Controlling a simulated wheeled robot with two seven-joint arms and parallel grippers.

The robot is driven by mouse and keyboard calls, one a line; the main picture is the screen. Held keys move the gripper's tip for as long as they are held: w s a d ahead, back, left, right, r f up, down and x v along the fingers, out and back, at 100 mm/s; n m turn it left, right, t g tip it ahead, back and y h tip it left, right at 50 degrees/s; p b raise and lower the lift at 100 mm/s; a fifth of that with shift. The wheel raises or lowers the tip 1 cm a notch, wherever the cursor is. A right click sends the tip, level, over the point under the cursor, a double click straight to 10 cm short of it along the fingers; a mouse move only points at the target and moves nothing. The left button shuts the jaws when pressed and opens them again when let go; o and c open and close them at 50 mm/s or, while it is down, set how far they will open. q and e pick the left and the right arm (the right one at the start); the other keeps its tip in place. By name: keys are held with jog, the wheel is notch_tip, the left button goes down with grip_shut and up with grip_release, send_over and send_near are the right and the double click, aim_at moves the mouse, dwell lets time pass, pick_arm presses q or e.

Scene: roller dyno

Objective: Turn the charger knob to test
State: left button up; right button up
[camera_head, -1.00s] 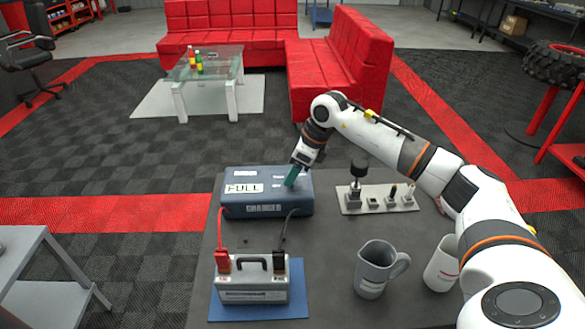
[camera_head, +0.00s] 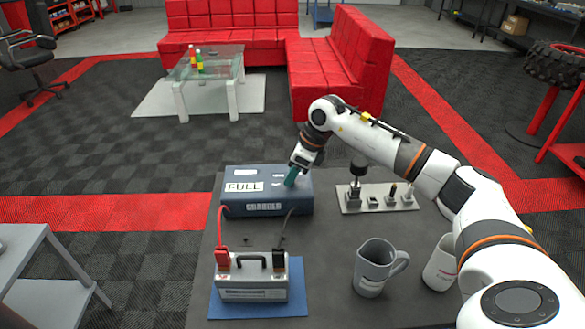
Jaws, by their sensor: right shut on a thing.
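The charger (camera_head: 267,210) is a blue-grey box at the back left of the dark table, with a label reading FULL on its top. My right gripper (camera_head: 292,178) reaches down onto the right part of the charger's top. It is shut on the charger knob, which its teal fingers mostly hide. The knob's pointing direction cannot be made out. A grey battery (camera_head: 252,285) stands in front of the charger, with a red clamp (camera_head: 222,260) and a black clamp (camera_head: 279,262) on it and cables running to the charger. My left gripper is not in view.
A grey tray (camera_head: 349,206) with several small parts stands right of the charger. A grey mug (camera_head: 372,268) and a white mug (camera_head: 441,264) stand at the front right. The battery rests on a blue mat (camera_head: 297,300). The table middle (camera_head: 320,245) is clear.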

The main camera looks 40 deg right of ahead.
jog(key=shift+d, duration=0.1)
jog(key=n, duration=0.2)
jog(key=n+g+y+b, duration=0.1)
jog(key=n, duration=0.1)
jog(key=n+g, duration=0.1)
jog(key=n, duration=0.1)
jog(key=shift+w+d+r+n+y+b, duration=0.15)
jog(key=shift+w+n+y+b, duration=0.15)
jog(key=shift+w, duration=0.1)
jog(key=shift+w+r+n+g, duration=0.1)
jog(key=shift+n+g, duration=0.3)
jog(key=shift+n, duration=0.7)
jog(key=shift+d+n+g+b, duration=0.25)
jog(key=shift+n+b, duration=0.2)
jog(key=shift+n, duration=0.25)
